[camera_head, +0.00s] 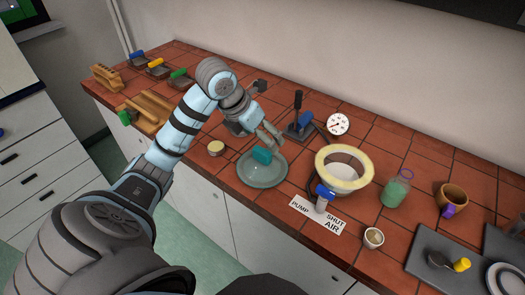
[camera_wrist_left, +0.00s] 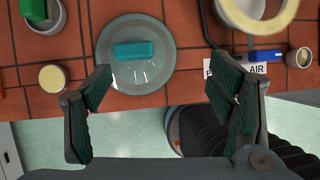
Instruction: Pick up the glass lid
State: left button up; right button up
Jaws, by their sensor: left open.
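The glass lid (camera_head: 262,180) is a round, see-through disc with a teal block-shaped handle (camera_head: 262,155), lying on the tiled bench near its front edge. In the left wrist view the lid (camera_wrist_left: 135,78) is at upper left, with its handle (camera_wrist_left: 134,50) crosswise. My left gripper (camera_head: 266,138) is just behind and above the handle in the head view. It is open and empty, and its fingers (camera_wrist_left: 160,82) are apart in the wrist view. It does not visibly touch the lid. My right gripper is not in view.
A yellow-rimmed bowl (camera_head: 341,158) and a blue-handled valve (camera_head: 324,198) stand right of the lid, with a PUMP/SHUT/AIR label (camera_head: 316,215) in front. A small round pot (camera_head: 216,147) is to the left. A black lever device (camera_head: 298,125) and a gauge (camera_head: 338,123) stand behind.

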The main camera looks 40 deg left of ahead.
aim_at(260, 152)
pick_arm(q)
jog(key=shift+n+g+y, duration=0.3)
jog(key=shift+n+y, duration=0.1)
jog(key=shift+y, duration=0.2)
jog(key=a+f+b, duration=0.1)
jog(key=f+b, duration=0.1)
jog(key=a+f+b, duration=0.1)
jog(key=f+b, duration=0.1)
jog(key=w+a+f+b, duration=0.1)
jog(key=f+b, duration=0.1)
jog(key=shift+f+b, duration=0.3)
jog(key=shift+f, duration=0.1)
jog(key=x, duration=0.7)
jog(key=shift+w+r, duration=0.15)
jog(key=shift+w, duration=0.2)
jog(key=c, duration=1.6)
